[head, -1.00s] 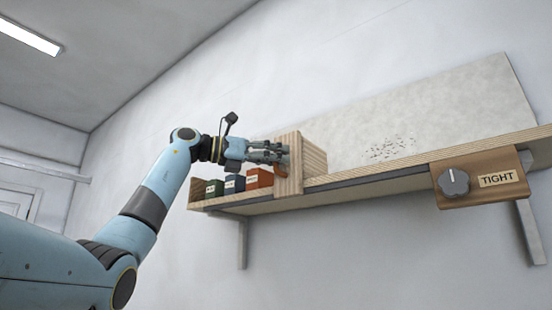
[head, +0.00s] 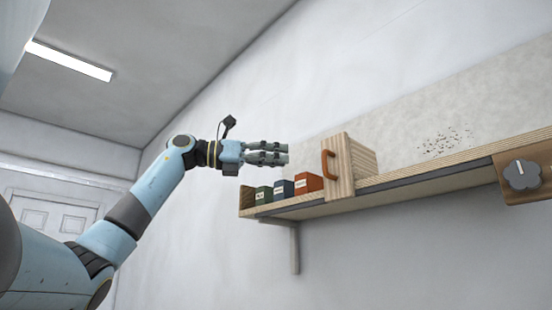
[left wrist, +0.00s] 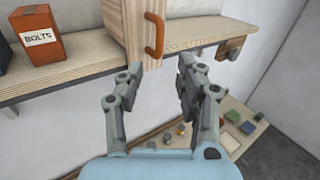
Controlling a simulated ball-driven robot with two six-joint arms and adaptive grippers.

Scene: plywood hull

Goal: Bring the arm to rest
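My left gripper (head: 287,153) is held in the air to the left of the wooden panel (head: 340,175) on the wall shelf. In the left wrist view the two fingers of my left gripper (left wrist: 160,68) stand apart with nothing between them, so it is open and empty. The panel's orange handle (head: 329,165) is clear of the fingers; it also shows beyond them in the left wrist view (left wrist: 153,36). My right gripper is not in view.
The shelf (head: 430,172) holds a green box (head: 263,195), a blue box (head: 284,188) and a red box (head: 308,182). The red one reads BOLTS in the left wrist view (left wrist: 40,37). A dial (head: 521,175) is at the right. Small items lie below.

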